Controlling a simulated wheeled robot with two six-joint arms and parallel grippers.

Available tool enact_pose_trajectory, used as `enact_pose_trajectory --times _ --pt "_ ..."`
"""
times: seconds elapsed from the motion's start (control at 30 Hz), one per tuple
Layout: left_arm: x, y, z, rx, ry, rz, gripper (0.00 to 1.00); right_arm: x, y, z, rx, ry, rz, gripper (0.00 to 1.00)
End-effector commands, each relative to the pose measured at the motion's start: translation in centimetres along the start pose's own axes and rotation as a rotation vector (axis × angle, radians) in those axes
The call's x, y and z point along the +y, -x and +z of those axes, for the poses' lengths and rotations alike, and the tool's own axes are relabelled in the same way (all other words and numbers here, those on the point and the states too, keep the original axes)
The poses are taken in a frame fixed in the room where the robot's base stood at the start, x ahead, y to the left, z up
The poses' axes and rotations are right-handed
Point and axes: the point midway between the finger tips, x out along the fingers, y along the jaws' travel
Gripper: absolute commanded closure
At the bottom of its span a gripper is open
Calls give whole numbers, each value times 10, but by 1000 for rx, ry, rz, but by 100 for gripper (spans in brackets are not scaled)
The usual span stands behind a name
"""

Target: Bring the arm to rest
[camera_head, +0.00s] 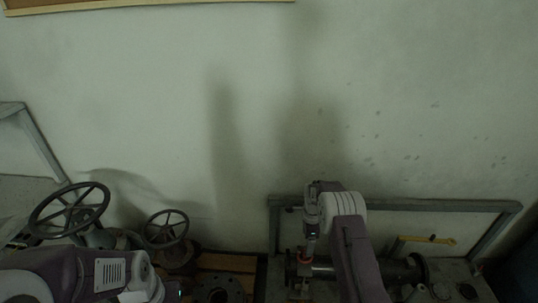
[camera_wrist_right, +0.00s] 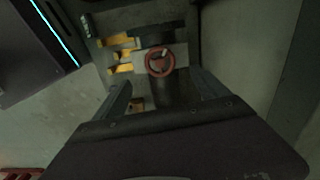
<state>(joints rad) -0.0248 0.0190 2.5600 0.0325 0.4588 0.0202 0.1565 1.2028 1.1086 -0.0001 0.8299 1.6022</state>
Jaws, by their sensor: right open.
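My right arm rises from the lower right in the head view and bends down at its wrist. My right gripper (camera_head: 304,270) points down over the dark pipework. In the right wrist view, the right gripper (camera_wrist_right: 163,88) has its two fingers spread apart with nothing held between them. A small red handwheel (camera_wrist_right: 160,62) shows beyond the fingertips, apart from them as far as I can tell. My left arm lies across the lower left of the head view. Its end is dark at the bottom edge, and its fingers cannot be made out.
A large dark handwheel (camera_head: 69,210) and a smaller one (camera_head: 167,229) stand at the left. A grey metal frame (camera_head: 440,205) stands behind the dark pipe (camera_head: 390,270) at right, near a yellow lever (camera_head: 428,239).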

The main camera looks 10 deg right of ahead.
Motion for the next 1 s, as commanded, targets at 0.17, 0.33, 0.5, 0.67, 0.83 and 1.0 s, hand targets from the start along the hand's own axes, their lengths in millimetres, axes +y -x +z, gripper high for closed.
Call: enact_pose_trajectory --times 0.17,0.33,0.5,0.67,0.83,1.0 --pt "0 0 0 0 0 0 64 -27 49 15 -4 27 -94 16" --pt "0 0 0 0 0 0 64 -8 152 43 -15 98 -188 16" --pt "0 0 0 0 0 0 64 74 209 58 -1 412 -218 16" --pt "0 0 0 0 0 0 64 157 212 55 27 794 -204 16" --pt "0 0 0 0 0 0 64 236 187 43 42 1204 -142 16" --pt "0 0 0 0 0 0 64 271 164 35 41 1599 -92 16"
